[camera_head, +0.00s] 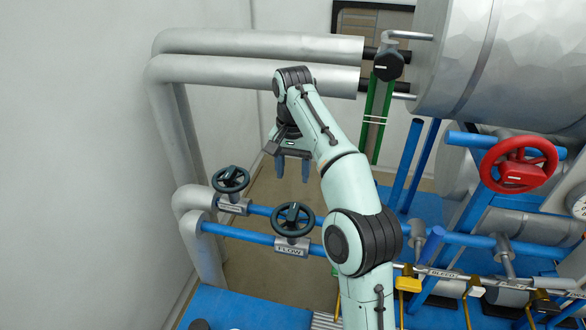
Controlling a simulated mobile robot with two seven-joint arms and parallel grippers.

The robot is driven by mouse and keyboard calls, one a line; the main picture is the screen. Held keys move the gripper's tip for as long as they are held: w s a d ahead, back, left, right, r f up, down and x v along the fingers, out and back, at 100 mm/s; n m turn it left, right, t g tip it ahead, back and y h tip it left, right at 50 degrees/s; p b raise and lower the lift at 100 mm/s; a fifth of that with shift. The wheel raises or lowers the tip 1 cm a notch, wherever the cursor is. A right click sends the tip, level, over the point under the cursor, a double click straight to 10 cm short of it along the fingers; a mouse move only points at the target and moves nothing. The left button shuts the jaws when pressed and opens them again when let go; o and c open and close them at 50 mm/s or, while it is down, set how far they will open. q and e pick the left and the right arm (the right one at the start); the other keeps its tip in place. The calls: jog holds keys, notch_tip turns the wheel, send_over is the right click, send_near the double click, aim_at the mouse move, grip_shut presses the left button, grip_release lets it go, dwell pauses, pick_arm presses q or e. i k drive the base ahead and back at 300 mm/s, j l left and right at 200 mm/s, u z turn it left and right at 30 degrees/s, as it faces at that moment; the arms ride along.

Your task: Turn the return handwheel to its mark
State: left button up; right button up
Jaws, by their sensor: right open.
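Two dark handwheels sit on blue pipes left of centre. The near handwheel (293,219) has a plate reading "FLOW" (291,250). The farther handwheel (231,180) has a plate (232,207) too small to read clearly; it appears to be the return handwheel. Each wheel has a pale mark near its hub, but I cannot tell how it lines up. My right gripper (293,171) points down, open and empty, right of the farther wheel and above the near one in the picture. It appears apart from both. My left gripper is out of view.
A red handwheel (519,165) stands at the right, below a large silver tank (510,60). Silver pipes (255,75) bend down at the left. A rail with yellow-handled valves (408,284) and a "BLEED" plate (443,273) lies at lower right. Bare floor shows behind the wheels.

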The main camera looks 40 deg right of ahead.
aim_at(230, 176)
jog(key=k+j, duration=0.75)
jog(key=j, duration=0.2)
